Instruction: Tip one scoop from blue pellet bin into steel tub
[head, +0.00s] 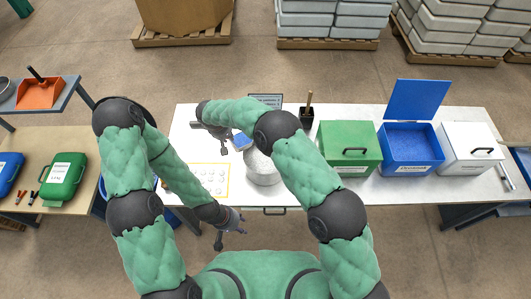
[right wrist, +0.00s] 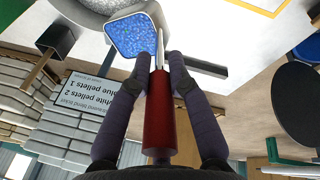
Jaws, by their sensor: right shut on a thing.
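My right gripper (right wrist: 158,85) is shut on the red handle (right wrist: 160,120) of a scoop. The scoop's pan (right wrist: 140,35) is filled with blue pellets in the right wrist view. In the head view the scoop (head: 242,140) is just behind the steel tub (head: 262,172), near its rim; whether it overlaps the rim is unclear. My right forearm hides part of the tub. The blue pellet bin (head: 407,157) stands open on the right, lid up. My left gripper (head: 234,222) hangs low at the table's front edge; its opening is too small to judge.
A closed green bin (head: 348,158) and a white bin (head: 470,158) flank the blue bin. A sign (right wrist: 85,105) about blue and white pellets stands behind the tub. A dark holder (head: 306,115) stands nearby. A yellow-edged sheet (head: 210,180) lies on the left.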

